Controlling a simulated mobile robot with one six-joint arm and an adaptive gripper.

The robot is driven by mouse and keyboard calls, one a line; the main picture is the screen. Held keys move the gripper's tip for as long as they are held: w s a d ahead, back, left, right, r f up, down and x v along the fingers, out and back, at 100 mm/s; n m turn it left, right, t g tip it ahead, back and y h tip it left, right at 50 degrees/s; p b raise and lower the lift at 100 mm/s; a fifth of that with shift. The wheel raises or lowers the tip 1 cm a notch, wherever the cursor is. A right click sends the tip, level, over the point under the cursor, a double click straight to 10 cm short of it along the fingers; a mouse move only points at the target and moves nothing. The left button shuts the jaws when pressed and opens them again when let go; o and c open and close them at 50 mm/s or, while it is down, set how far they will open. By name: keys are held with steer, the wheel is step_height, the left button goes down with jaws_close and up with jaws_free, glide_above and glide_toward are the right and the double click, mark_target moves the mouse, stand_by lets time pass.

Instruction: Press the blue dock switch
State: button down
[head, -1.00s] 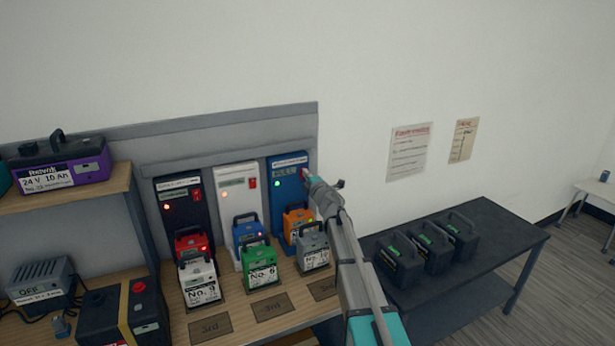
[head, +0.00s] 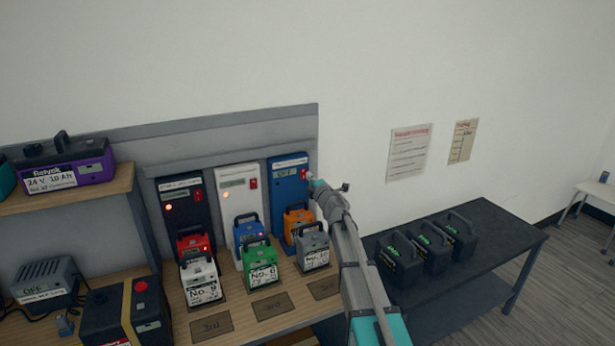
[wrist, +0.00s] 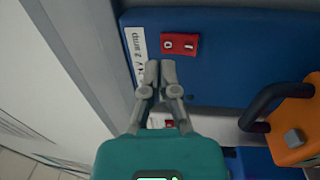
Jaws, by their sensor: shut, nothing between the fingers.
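The blue dock (head: 283,200) is the rightmost of three docks against the back panel. Its red rocker switch (head: 304,184) is on the right of its face. The switch also shows in the wrist view (wrist: 180,43), marked 0 and 1. My gripper (wrist: 160,68) is shut and empty, its fingertips just below the switch in that picture; I cannot tell if they touch the dock. No green light shows on the blue dock's face now.
An orange battery (head: 297,217) sits at the blue dock, with a grey battery (head: 312,240) in front. The black dock (head: 178,213) and white dock (head: 230,203) stand left. A dark table (head: 500,236) with three black batteries is at right.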

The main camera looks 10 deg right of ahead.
steer(key=s+d+r+p, duration=0.1)
steer(key=s+d, duration=0.2)
steer(key=s, duration=0.7)
steer(key=shift+r, duration=0.15)
steer(key=s+d+f+m+g+h+p, duration=0.1)
steer(key=s+d+f+m+g+h, duration=0.4)
steer(key=m, duration=0.3)
steer(key=s+d+f+m+g+h+p, duration=0.1)
steer(key=s+d+f+m+g+h, duration=0.15)
steer(key=s+f+m+h, duration=0.5)
steer(key=s+a+f+m+g+y, duration=0.1)
steer(key=s+a+g+y, duration=0.1)
steer(key=s, duration=0.4)
steer(key=s+a+f+m+g+y+p, duration=0.1)
steer(key=s+a+f+m+g+y, duration=0.1)
steer(key=s+a+g, duration=0.3)
steer(key=s+a+f+m+g+y, duration=0.2)
steer(key=s+a+g+y, duration=0.1)
steer(key=s, duration=0.5)
steer(key=shift+s+a+g, duration=0.3)
steer(key=shift+s+g, duration=0.05)
steer(key=shift+g, duration=0.3)
